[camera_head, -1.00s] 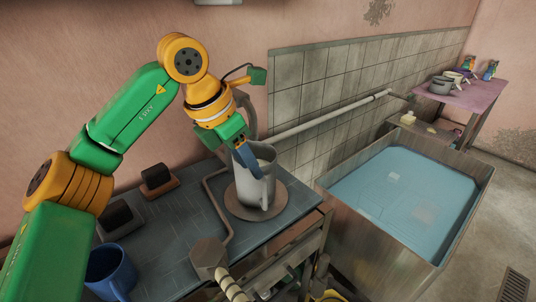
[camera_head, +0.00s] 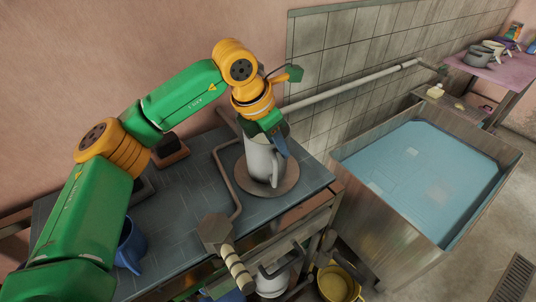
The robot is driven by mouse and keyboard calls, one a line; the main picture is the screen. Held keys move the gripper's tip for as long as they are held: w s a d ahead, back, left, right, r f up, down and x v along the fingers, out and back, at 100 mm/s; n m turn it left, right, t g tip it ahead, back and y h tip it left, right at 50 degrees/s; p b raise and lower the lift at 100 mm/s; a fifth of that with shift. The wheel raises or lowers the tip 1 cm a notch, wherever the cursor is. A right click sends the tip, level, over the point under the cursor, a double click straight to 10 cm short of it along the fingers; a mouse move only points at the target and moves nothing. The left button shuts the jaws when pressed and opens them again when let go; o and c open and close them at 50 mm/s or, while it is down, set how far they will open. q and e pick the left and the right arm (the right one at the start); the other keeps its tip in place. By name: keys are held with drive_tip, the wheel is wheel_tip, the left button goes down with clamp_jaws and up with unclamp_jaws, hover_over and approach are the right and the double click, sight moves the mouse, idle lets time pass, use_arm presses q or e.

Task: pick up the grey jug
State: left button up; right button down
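The grey jug (camera_head: 262,164) stands upright on a round brown disc (camera_head: 240,183) on the dark worktop. Its handle faces the front right. My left gripper (camera_head: 279,144) comes down from above at the jug's rim and upper right side. A blue finger shows in front of the jug near the handle. The other finger is hidden, so I cannot tell whether the gripper is closed on the jug. My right gripper is not in view.
A thin pipe (camera_head: 222,165) bends round the disc's left side, ending near a hexagonal fitting (camera_head: 214,230). A blue mug (camera_head: 131,248) stands at the worktop's front left. A metal basin (camera_head: 385,195) of bluish liquid stands right. A yellow pot (camera_head: 336,284) sits low in front.

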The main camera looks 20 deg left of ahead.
use_arm(q)
drive_tip(key=shift+s, duration=0.1)
clamp_jaws()
idle(1.1)
